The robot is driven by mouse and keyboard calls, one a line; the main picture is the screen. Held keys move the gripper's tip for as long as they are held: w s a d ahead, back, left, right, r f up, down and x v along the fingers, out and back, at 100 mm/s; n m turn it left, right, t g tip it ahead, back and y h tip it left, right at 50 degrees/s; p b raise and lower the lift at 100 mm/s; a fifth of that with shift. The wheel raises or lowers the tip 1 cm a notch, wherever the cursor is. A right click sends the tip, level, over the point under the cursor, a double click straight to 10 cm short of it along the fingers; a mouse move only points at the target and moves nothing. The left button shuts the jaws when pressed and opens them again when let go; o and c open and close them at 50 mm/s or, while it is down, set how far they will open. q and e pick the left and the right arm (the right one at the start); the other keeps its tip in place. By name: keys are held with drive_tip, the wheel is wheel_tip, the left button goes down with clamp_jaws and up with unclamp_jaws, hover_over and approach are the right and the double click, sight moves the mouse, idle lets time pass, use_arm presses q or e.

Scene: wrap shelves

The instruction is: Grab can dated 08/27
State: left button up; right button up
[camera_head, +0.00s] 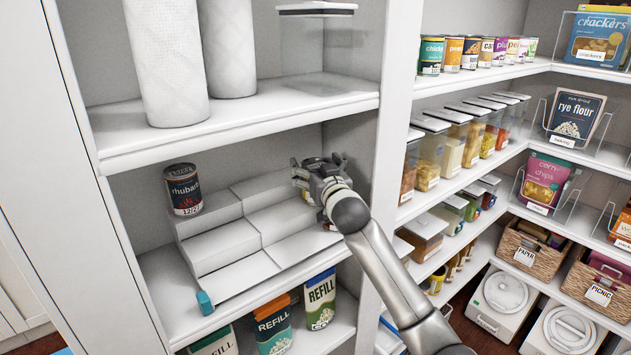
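A dark can labelled rhubarb (183,190) stands upright at the left end of a white stepped riser (215,245) on the middle shelf. My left gripper is not in view.
Paper rolls (168,60) stand on the shelf above. Refill packets (272,325) stand on the shelf below. A small teal object (205,302) is at the shelf's front edge. A white divider (385,100) rises right of my gripper. The riser's middle is bare.

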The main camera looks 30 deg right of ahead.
drive_tip(key=c, duration=1.2)
drive_tip(key=shift+r, duration=0.1)
